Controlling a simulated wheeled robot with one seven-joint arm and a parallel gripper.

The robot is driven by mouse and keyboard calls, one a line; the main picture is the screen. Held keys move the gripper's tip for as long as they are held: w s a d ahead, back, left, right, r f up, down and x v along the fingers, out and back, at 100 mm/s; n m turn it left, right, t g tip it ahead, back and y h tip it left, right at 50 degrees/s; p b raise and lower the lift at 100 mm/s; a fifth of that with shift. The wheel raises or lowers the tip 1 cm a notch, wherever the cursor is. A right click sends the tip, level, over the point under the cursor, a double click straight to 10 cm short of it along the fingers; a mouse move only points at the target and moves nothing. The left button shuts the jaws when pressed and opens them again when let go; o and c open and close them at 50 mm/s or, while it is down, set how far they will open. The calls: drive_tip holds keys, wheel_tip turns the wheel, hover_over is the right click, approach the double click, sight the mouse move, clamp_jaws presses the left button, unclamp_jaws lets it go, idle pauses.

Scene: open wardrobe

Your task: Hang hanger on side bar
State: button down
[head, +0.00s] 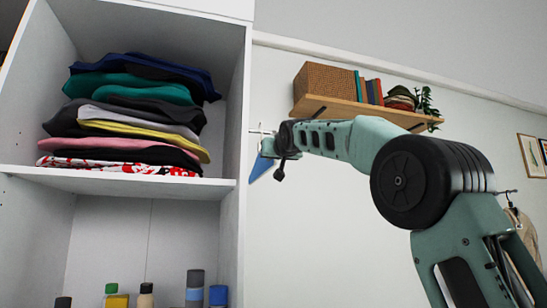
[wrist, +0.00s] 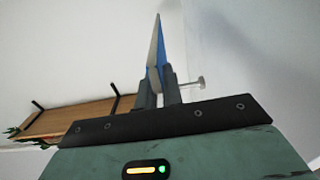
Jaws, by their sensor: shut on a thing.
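The blue hanger (head: 260,168) shows only as a small slanted blue piece below my gripper (head: 273,147), just right of the wardrobe's side panel. In the wrist view the hanger (wrist: 161,48) is a narrow blue and pale wedge between the two dark fingers of my gripper (wrist: 160,79), which are shut on it. Its hook cannot be made out. A thin pale bar (head: 261,132) shows at the panel's outer side, close to my gripper. A short metal bar with a round end (wrist: 192,84) shows just right of the fingers. I cannot tell whether hanger and bar touch.
The open wardrobe (head: 238,130) stands at left, with folded clothes (head: 135,110) on a shelf and several bottles (head: 194,285) below. A wooden wall shelf (head: 350,109) with a box, books and a plant is behind my arm. A garment (head: 522,225) hangs at far right.

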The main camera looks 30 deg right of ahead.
sight(275, 165)
drive_tip(key=shift+f, duration=0.1)
drive_tip(key=shift+f+b, duration=1.05)
drive_tip(key=shift+b, duration=0.1)
drive_tip(key=shift+f+b, duration=0.35)
drive_tip(key=shift+f, duration=0.1)
drive_tip(key=c, duration=1.5)
unclamp_jaws()
drive_tip(key=b+v, duration=0.8)
drive_tip(key=v, duration=0.9)
drive_tip(key=shift+s+a+r, duration=0.1)
drive_tip(key=shift+s, duration=0.15)
